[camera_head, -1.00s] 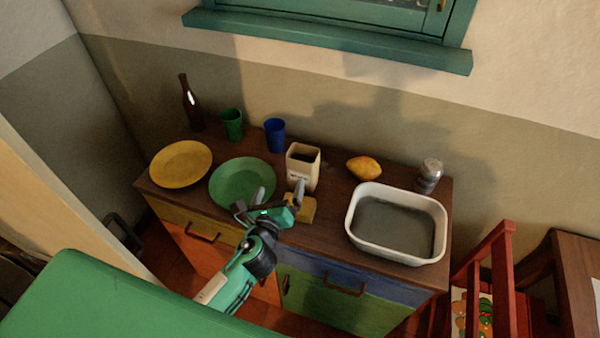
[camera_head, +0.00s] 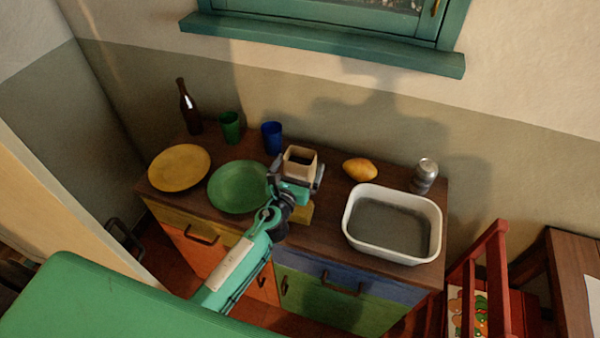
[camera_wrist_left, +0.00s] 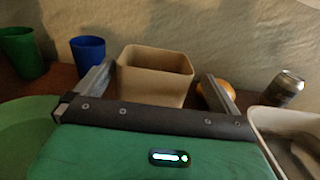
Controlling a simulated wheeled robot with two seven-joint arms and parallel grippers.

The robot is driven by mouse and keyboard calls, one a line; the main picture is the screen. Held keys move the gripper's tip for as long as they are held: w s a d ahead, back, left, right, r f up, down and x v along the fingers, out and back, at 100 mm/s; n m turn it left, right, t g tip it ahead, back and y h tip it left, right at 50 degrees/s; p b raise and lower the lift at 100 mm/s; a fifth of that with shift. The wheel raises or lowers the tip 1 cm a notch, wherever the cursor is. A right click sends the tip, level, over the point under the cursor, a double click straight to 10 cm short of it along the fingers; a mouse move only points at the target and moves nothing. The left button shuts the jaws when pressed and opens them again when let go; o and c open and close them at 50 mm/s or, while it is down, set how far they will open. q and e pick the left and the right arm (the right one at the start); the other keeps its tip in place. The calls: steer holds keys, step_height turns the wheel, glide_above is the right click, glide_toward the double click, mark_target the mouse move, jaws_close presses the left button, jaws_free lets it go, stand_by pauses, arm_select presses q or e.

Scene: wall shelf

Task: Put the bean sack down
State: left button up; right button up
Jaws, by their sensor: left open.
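An upright beige open-topped container, which I take to be the bean sack (camera_head: 299,160), stands on the wooden cabinet top near the middle. It also shows in the left wrist view (camera_wrist_left: 155,82). My left gripper (camera_head: 296,174) is at its front with the jaws open. In the left wrist view the two fingers of the gripper (camera_wrist_left: 158,80) lie on either side of the sack, with a gap visible at the right finger. The sack's lower part is hidden by my gripper. My right gripper is not in view.
A green plate (camera_head: 238,188) and a yellow plate (camera_head: 179,168) lie left. A blue cup (camera_head: 272,138), green cup (camera_head: 230,128) and bottle (camera_head: 188,108) stand behind. A yellow block (camera_head: 304,212) is beside my gripper.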

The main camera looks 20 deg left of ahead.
mark_target(303, 151)
arm_select(q)
steer(key=w, duration=0.5)
steer(key=shift+w+a+f, duration=0.1)
steer(key=shift+a+f, duration=0.05)
steer(key=shift+a, duration=0.05)
steer(key=c, duration=1.8)
steer(key=shift+c, duration=0.2)
steer(key=shift+r+p, duration=0.2)
steer(key=shift+p, duration=0.15)
